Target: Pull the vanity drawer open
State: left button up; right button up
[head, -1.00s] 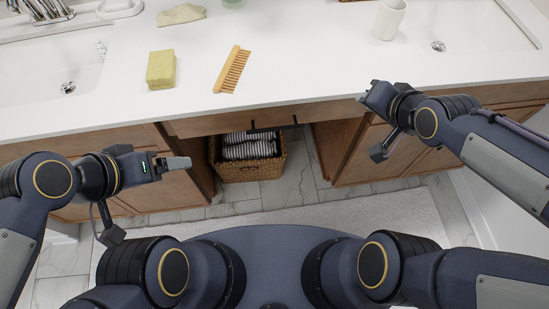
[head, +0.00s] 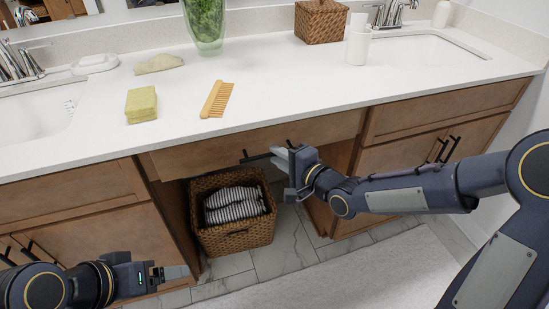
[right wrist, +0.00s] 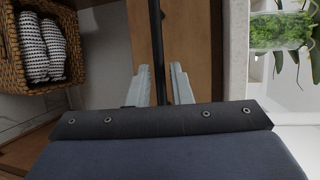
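The vanity drawer (head: 330,127) is the wide wooden front under the middle of the white counter, and it looks shut. Its black bar handle (head: 252,158) is partly hidden by my right gripper (head: 278,157). In the right wrist view the handle (right wrist: 157,40) runs between the two pale fingers of my right gripper (right wrist: 163,85). The fingers are apart, with a visible gap beside the bar, so they are around it but not closed on it. My left gripper (head: 172,273) is low at the left, away from the drawer; its finger gap is not clear.
A wicker basket (head: 235,237) with striped towels stands on the floor below the drawer. Cabinets (head: 440,130) flank the opening. A comb (head: 217,99), a yellow sponge (head: 141,105) and a white cup (head: 357,45) stand or lie on the counter. A pale rug (head: 340,280) covers the floor.

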jog(key=shift+x, duration=1.1)
pick_arm(q)
jog(key=shift+f, duration=0.15)
pick_arm(e)
jog(key=shift+c, duration=0.3)
grip_shut()
